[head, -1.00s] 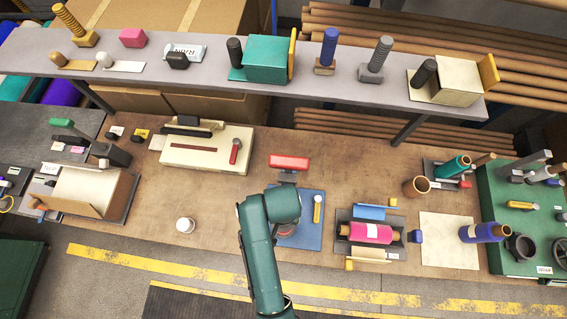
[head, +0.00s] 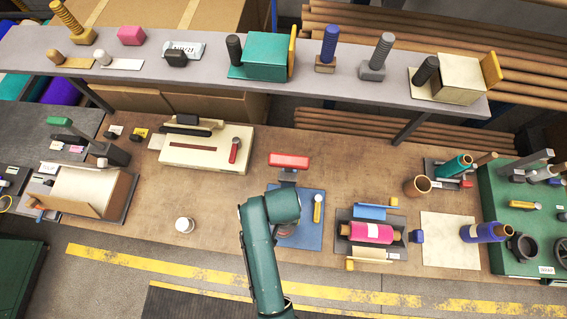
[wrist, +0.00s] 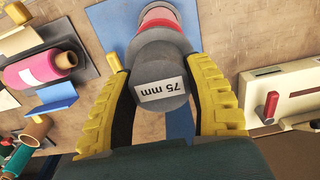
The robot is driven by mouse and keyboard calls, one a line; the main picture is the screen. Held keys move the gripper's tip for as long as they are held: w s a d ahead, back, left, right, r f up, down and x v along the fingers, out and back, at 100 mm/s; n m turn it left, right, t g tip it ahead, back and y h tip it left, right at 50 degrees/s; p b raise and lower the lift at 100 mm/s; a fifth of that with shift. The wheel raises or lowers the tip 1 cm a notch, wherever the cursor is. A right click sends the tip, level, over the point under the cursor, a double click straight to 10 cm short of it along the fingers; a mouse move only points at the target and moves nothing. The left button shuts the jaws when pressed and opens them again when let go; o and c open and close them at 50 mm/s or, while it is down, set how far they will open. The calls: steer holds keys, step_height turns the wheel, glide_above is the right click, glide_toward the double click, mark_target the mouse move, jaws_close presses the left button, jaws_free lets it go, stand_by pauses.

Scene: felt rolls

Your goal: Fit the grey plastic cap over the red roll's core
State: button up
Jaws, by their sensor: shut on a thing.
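In the wrist view my gripper (wrist: 159,68) has its two yellow ribbed fingers on either side of a dark grey cap (wrist: 157,72) and is shut on it. The cap's end face carries a white label reading "75 mm". The red roll (wrist: 160,13) shows just beyond the cap, in line with it. I cannot tell whether the cap touches the roll or how far it sits over the core, as the cap hides that end. In the head view my green arm covers the gripper and most of the red roll, above the blue mat (head: 313,238).
A pink roll (head: 366,232) lies in a dark cradle right of the mat. A yellow piece (head: 317,211) lies on the mat. A red-topped device (head: 289,161) stands behind.

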steer(key=shift+f+b, duration=1.35)
steer(key=shift+f, duration=1.2)
stand_by(2.0)
steer(key=o, duration=1.3)
step_height(320, 180, up, 12)
